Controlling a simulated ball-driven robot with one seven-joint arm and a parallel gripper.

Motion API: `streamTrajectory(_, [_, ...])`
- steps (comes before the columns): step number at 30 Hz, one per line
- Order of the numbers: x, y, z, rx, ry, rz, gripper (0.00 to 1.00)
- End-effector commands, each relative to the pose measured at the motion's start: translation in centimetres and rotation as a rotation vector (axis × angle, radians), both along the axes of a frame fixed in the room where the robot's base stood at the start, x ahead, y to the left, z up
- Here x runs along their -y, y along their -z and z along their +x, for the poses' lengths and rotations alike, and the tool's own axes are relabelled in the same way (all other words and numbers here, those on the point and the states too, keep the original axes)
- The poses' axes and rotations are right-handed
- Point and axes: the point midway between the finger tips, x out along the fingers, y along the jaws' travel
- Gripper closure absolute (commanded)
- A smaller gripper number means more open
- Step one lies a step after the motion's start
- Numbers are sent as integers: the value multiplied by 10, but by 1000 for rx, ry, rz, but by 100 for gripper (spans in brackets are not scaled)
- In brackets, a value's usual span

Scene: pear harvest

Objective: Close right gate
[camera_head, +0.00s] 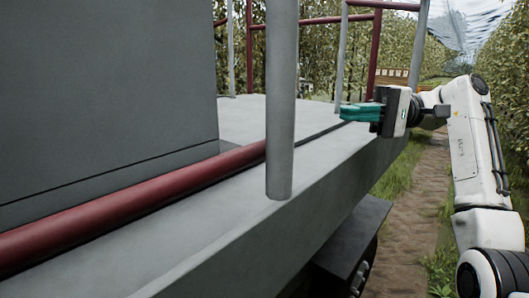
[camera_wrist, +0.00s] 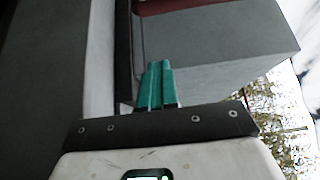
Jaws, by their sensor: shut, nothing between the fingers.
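My gripper (camera_head: 345,112) has teal fingers, shut and empty, pointing left over the outer edge of the grey platform (camera_head: 225,235) in the head view. In the wrist view its fingers (camera_wrist: 155,70) lie together in front of grey surfaces. A dark red rail (camera_head: 130,205) runs low along the platform and passes behind a grey post (camera_head: 281,100). A dark red upright frame (camera_head: 374,50) stands farther back, beyond my gripper. I cannot tell which red part belongs to the right gate. I see no clear contact between my gripper and any red part.
A large dark grey box (camera_head: 105,85) fills the left of the head view. A dark step-like part (camera_head: 352,235) juts out below the platform edge. A dirt path (camera_head: 415,195) with grass runs along the right, between rows of trees. A wooden crate (camera_head: 393,75) shows far back.

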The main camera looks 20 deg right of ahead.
Motion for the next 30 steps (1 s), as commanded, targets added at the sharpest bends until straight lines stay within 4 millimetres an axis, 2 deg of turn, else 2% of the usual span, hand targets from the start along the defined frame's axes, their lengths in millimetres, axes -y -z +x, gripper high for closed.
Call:
streamTrajectory(4, [12, -2, -5, -1, -13, -5, 100])
streamTrajectory(8, [5, -4, -6, 0, -17, -5, 100])
streamTrajectory(14, [-28, -4, -6, 0, -18, -6, 100])
streamTrajectory(23, [-88, -4, -6, 0, -18, -5, 100])
streamTrajectory(30, [-107, -4, -25, -1, -14, -5, 100])
